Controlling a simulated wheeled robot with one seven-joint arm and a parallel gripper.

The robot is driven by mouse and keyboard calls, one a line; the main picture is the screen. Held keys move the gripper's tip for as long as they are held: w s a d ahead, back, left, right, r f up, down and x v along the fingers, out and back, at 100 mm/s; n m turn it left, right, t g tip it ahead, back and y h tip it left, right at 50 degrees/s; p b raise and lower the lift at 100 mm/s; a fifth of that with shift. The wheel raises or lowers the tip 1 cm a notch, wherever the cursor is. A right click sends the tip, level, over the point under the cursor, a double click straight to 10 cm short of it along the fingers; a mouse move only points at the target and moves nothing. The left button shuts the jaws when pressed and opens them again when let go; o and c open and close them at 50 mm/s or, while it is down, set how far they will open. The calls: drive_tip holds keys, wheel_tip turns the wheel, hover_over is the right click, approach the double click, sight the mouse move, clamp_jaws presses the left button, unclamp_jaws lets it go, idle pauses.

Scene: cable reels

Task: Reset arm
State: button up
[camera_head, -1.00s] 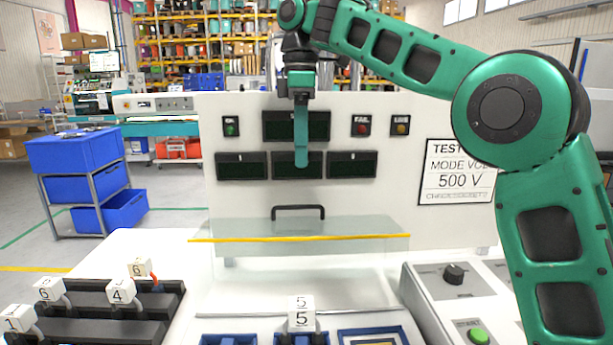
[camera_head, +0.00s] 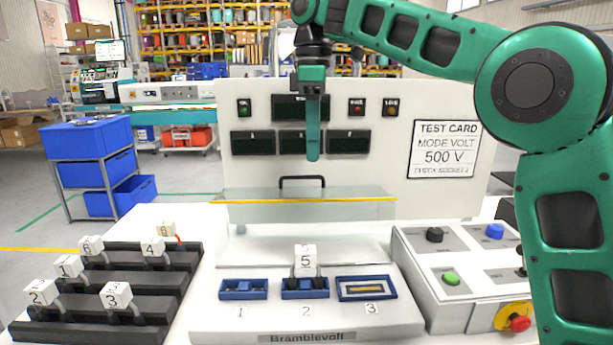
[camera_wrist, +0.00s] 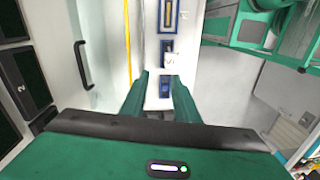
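My gripper (camera_head: 313,158) hangs pointing down in front of the upright white test panel (camera_head: 390,160), above the clear cover. In the wrist view its two green fingers (camera_wrist: 163,82) stand apart with nothing between them. Below, a white fixture (camera_head: 215,318) has blue-framed sockets marked 1, 2 and 3. A piece with a white tag "5" (camera_head: 305,257) sits in socket 2. Socket 1 (camera_head: 243,289) looks empty, and socket 3 (camera_head: 366,288) shows a flat brass-coloured strip.
A black stepped rack (camera_head: 150,285) at left holds several pieces with numbered white tags. A control box (camera_head: 450,255) at right has knobs, a green button and a red stop button (camera_head: 519,323). The clear cover with yellow edge (camera_head: 300,201) and black handle (camera_head: 302,181) stands below my gripper.

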drive_tip(key=s+d+f+m, duration=0.4)
drive_tip(key=d+m, duration=0.1)
drive_tip(key=d, duration=0.4)
drive_tip(key=s+d+f+m, duration=0.4)
drive_tip(key=d, duration=0.6)
drive_tip(key=s+d+f+m, duration=0.3)
drive_tip(key=s+d+m, duration=0.15)
drive_tip(key=d, duration=0.45)
drive_tip(key=s+d+f+m, duration=0.5)
drive_tip(key=s+f, duration=0.3)
drive_tip(key=s, duration=0.2)
drive_tip(key=s+d+f+m+t, duration=0.1)
drive_tip(key=s+d+f+m, duration=0.4)
drive_tip(key=s+f, duration=0.3)
drive_tip(key=s+d, duration=0.1)
drive_tip(key=s, duration=0.2)
drive_tip(key=shift+s+d, duration=0.25)
drive_tip(key=shift+d, duration=0.05)
drive_tip(key=shift+w+f, duration=0.2)
drive_tip(key=shift+w, duration=0.4)
